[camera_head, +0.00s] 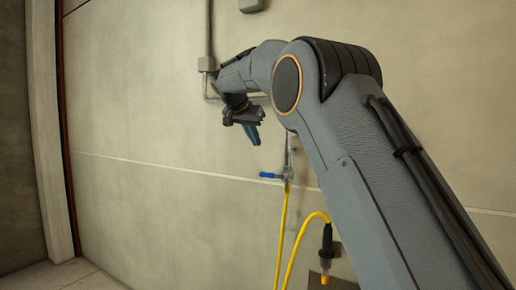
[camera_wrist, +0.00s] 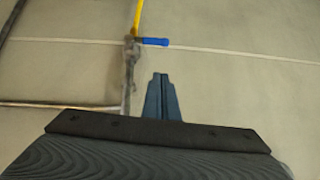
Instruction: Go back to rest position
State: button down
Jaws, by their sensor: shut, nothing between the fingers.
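My gripper (camera_head: 253,135) hangs at the end of my bent arm, in front of the wall and above the blue valve handle. Its blue fingers point down and are shut with nothing between them. In the wrist view the closed fingers (camera_wrist: 161,98) show at the centre, apart from the pipe and valve beside them.
A pipe with a blue-handled valve (camera_head: 270,175) runs down the beige wall (camera_head: 140,120); the handle also shows in the wrist view (camera_wrist: 154,41). A yellow hose (camera_head: 282,235) hangs below, with a black connector (camera_head: 327,240) nearby. A pale post (camera_head: 48,140) stands at left.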

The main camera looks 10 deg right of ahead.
jog(key=shift+s+a+r, duration=0.1)
jog(key=s+d+f+n+g+y, duration=0.1)
jog(key=s+d+f+n, duration=0.1)
jog(key=s+f, duration=0.3)
jog(key=s+d+f+n+g, duration=0.1)
jog(key=s+d+f+g, duration=0.15)
jog(key=f, duration=0.55)
jog(key=s+d+f+n+g+y, duration=0.1)
jog(key=s+f, duration=0.7)
jog(key=s, duration=0.6)
jog(key=s+d+f+n+g+y, duration=0.1)
jog(key=s+d+f+n, duration=0.1)
jog(key=s+f, duration=0.7)
jog(key=s+d+f+n+g+y, duration=0.1)
jog(key=s+f, duration=0.7)
jog(key=s, duration=1.1)
jog(key=shift+d+f+n+g+y, duration=0.2)
jog(key=shift+d+n+g+y, duration=0.1)
jog(key=shift+d+g, duration=0.3)
